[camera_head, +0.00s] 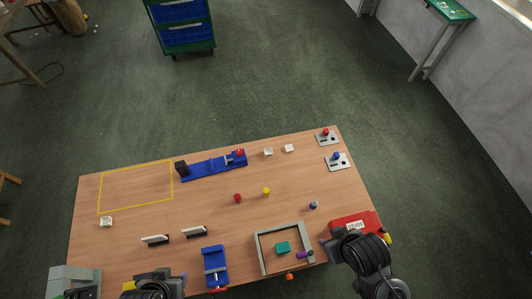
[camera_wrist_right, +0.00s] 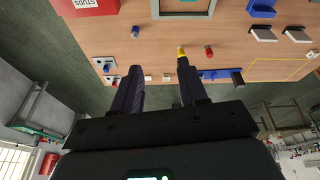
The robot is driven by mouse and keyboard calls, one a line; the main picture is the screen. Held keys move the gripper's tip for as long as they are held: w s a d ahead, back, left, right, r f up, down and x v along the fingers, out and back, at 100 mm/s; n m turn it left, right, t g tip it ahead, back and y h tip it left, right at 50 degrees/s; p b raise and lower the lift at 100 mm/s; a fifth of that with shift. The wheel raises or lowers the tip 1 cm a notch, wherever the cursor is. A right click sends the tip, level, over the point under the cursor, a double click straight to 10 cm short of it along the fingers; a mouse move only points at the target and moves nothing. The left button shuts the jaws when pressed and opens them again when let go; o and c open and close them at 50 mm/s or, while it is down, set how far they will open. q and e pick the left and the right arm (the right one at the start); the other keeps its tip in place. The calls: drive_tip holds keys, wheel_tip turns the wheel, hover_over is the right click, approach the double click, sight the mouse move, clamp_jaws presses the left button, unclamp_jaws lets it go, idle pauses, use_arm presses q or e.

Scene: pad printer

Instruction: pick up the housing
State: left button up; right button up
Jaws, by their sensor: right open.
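No part is labelled as the housing; small white square parts may be it. Two of them lie near the far table edge, the left one (camera_head: 268,151) beside the right one (camera_head: 289,148). A third white part (camera_head: 107,221) lies at the left, below the yellow outline. My right gripper (camera_wrist_right: 157,82) is open and empty in the right wrist view, its dark fingers apart above the table. In the head view my right arm is at the lower right, apart from the white parts. My left gripper (camera_head: 152,287) is at the bottom edge, its fingers not clear.
The wooden table (camera_head: 210,220) holds a blue rail fixture (camera_head: 212,167), a blue vise (camera_head: 215,266), a grey frame (camera_head: 262,257) around a teal block (camera_head: 283,247), red and yellow knobs, and a red box (camera_head: 352,222). The yellow outlined area (camera_head: 136,187) is empty.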

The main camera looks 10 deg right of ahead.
idle(0.4)
drive_tip(key=o, duration=0.6)
drive_tip(key=shift+o, duration=0.2)
drive_tip(key=shift+w, duration=0.1)
